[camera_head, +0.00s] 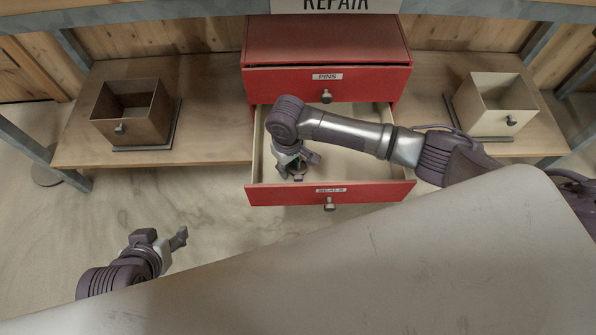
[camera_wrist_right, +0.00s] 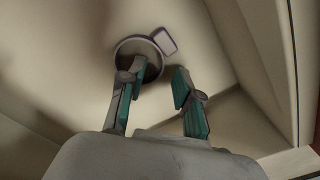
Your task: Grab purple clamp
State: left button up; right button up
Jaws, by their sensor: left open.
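My right gripper (camera_head: 297,172) reaches down into the open lower red drawer (camera_head: 330,195), labelled SEALS. In the right wrist view, its two teal-padded fingers (camera_wrist_right: 155,90) are apart with nothing between them. A round ring with a dark purplish rim and a small squarish tab, which looks like the purple clamp (camera_wrist_right: 122,44), lies on the drawer floor beyond the fingertips. The left finger overlaps the ring in the picture; I cannot tell if they touch. The clamp is hidden in the head view. My left gripper (camera_head: 163,241) is open and empty at the lower left.
The upper drawer (camera_head: 290,82), labelled PINS, is shut above. A brown open box (camera_head: 120,130) stands on the shelf at left, a cream one (camera_head: 490,122) at right. A grey surface (camera_head: 400,260) fills the foreground.

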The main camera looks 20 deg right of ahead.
jog(key=shift+f, duration=0.15)
grip_shut()
dwell(0.4)
